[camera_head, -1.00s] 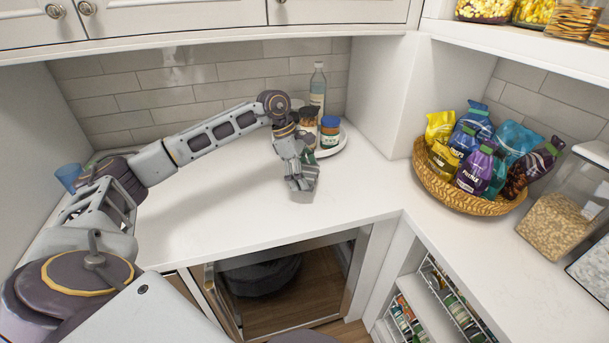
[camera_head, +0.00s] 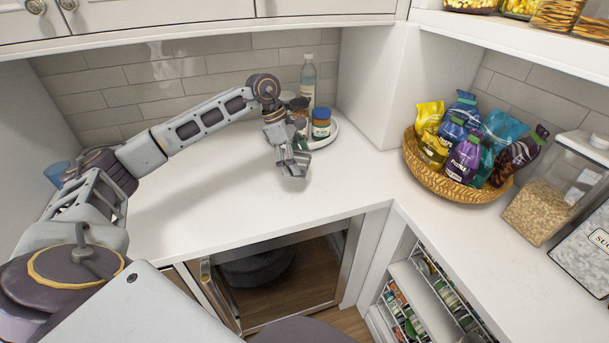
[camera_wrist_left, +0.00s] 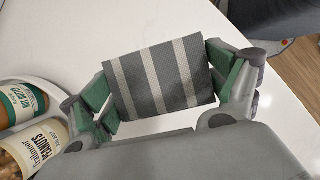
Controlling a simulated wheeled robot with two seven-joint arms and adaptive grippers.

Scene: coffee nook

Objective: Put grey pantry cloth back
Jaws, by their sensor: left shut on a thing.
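The grey pantry cloth (camera_wrist_left: 160,77), with light stripes, shows in the left wrist view as a small folded rectangle. It sits between the green finger pads of my left gripper, which is shut on it. In the head view my left gripper (camera_head: 293,167) is over the white counter (camera_head: 220,205), in front of the round tray. The cloth is hard to make out there, mostly hidden by the fingers. I cannot tell its exact height above the counter. My right gripper is not in view.
The round white tray (camera_head: 331,138) holds a clear bottle (camera_head: 308,80) and jars, including a blue-lidded one (camera_head: 321,123), close to my left gripper. A wicker basket (camera_head: 455,187) of snack bags stands at right. A blue cup (camera_head: 57,173) is at left. The middle counter is clear.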

